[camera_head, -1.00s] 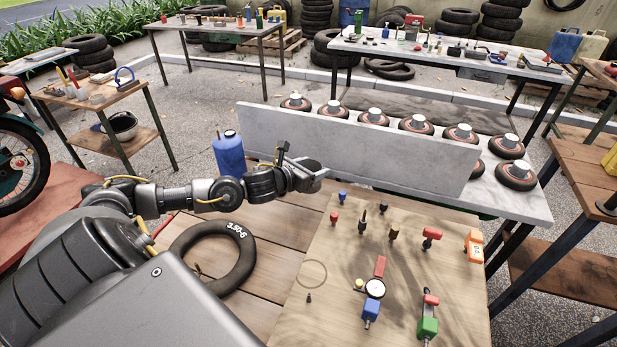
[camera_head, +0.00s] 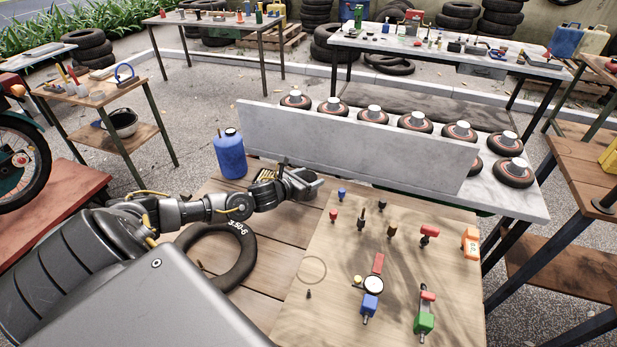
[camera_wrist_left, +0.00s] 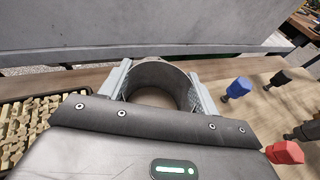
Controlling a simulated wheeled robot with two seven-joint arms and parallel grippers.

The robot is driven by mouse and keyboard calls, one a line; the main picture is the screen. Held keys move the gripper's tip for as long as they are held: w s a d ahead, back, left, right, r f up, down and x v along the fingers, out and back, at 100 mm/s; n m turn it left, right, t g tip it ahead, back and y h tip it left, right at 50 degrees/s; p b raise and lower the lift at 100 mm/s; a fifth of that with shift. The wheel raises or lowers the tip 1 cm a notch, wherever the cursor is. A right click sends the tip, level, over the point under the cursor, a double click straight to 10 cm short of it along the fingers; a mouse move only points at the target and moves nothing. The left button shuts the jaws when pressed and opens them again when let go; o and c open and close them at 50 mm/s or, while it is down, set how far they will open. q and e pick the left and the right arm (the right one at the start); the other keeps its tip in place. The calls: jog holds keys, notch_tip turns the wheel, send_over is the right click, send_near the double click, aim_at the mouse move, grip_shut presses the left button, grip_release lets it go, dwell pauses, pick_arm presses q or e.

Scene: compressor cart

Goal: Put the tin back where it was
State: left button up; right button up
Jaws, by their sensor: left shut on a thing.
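My left gripper (camera_head: 308,181) is shut on the tin, in front of the grey upright panel and beside the board's far left corner. In the left wrist view the tin (camera_wrist_left: 180,73) is a grey, round, open-topped shape between the two fingers (camera_wrist_left: 160,88). Its inside looks empty, with a brownish area low down. In the head view the gripper mostly hides the tin. I cannot tell whether its base touches the wooden bench (camera_head: 268,230). My right gripper is not in view.
A tray of tan pieces (camera_wrist_left: 28,118) lies left of the gripper. The grey panel (camera_head: 350,145) stands close behind. A blue container (camera_head: 230,155) and black tyre (camera_head: 222,265) are to the left. The board (camera_head: 330,250) holds several small tools, including a blue one (camera_head: 342,194).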

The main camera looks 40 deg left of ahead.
pick_arm(q)
jog(key=shift+f, duration=0.15)
jog(key=o, duration=1)
jog(key=shift+s+r, duration=0.1)
jog(key=shift+r, duration=0.1)
jog(key=b+v, duration=0.1)
jog(key=v, duration=1)
jog(key=shift+s+r, duration=0.15)
jog(key=shift+s, duration=0.25)
